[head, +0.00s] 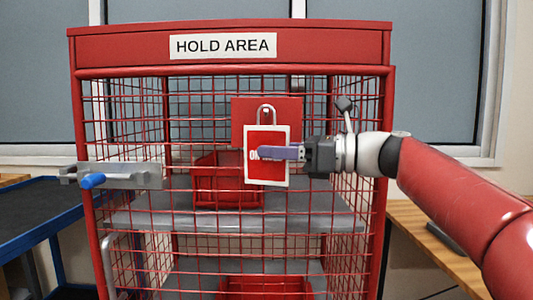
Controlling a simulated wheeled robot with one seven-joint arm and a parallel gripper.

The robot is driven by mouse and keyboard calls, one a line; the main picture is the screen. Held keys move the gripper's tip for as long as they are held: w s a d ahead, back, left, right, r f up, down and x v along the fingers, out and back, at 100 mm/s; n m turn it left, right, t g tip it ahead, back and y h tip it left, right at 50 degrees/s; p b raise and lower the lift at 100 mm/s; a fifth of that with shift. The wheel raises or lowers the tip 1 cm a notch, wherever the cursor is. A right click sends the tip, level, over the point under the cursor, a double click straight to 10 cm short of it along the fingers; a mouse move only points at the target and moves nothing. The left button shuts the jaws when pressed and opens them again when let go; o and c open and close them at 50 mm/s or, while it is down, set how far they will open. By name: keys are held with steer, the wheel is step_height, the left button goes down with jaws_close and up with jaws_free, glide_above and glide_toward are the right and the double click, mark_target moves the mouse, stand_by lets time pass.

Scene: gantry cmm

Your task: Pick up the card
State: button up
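The card (267,173) is red with a white border and hangs upright on the front of the red mesh cage. A grey hook or shackle shape (266,108) shows at its top, in front of a red plate (288,108). My gripper (262,153) reaches in from the right, and its purple finger lies across the middle of the card, hiding most of its lettering. The fingers are seen side-on and overlap, so their gap is hidden. I cannot tell whether they touch the card.
The cage carries a "HOLD AREA" sign (223,46). A grey latch bar with a blue knob (92,181) sticks out at the left. Red bins (228,200) stand inside on grey shelves. A blue-framed cart (35,215) is at left, a wooden table (440,240) at right.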

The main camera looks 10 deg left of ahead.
steer(key=shift+a, duration=1.05)
jaws_close()
steer(key=shift+r, duration=0.45)
steer(key=s+d+b, duration=0.3)
steer(key=s+d, duration=0.1)
steer(key=s, duration=1.3)
steer(key=shift+s+d+r, duration=0.15)
steer(key=shift+s+r, duration=0.1)
steer(key=shift+r, duration=0.05)
